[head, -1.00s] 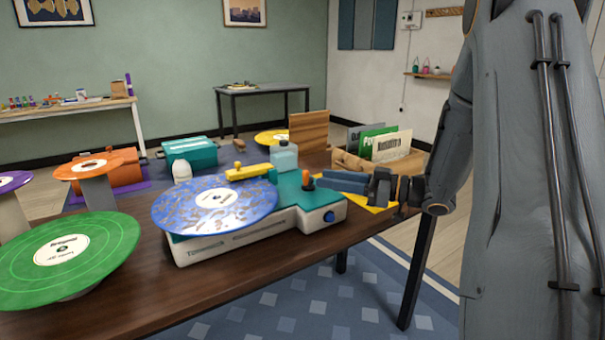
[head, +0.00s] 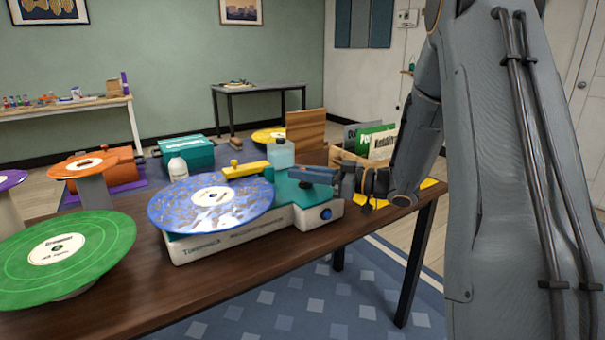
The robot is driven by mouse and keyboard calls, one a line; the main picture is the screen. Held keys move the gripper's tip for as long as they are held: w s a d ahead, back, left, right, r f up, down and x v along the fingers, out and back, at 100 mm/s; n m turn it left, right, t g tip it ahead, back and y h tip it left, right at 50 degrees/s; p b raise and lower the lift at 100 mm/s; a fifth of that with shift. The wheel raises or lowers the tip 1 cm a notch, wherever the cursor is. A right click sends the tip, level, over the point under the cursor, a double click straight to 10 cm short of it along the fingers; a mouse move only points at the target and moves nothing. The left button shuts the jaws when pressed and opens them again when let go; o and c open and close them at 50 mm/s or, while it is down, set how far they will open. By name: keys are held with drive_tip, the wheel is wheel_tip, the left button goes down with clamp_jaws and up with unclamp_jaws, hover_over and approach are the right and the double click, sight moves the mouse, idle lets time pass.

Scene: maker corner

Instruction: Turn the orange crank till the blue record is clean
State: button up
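The blue record (head: 240,213) lies on the white and teal cleaning machine (head: 312,216) on the table. Its surface carries brownish blotches around the white label. A yellow arm (head: 247,170) reaches over its back edge. My gripper (head: 300,176) is at the machine's right end, its blue-grey fingers level and pointing left, over the spot of the orange crank. The crank is hidden behind the fingers. I cannot tell whether the fingers are open or closed around it.
A green record (head: 95,263) stands at the front left, an orange one (head: 112,164) behind it. A white bottle (head: 178,169) and a pale blue bottle (head: 280,154) stand behind the machine. A wooden record crate (head: 347,166) is at the back right.

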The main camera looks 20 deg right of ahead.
clamp_jaws()
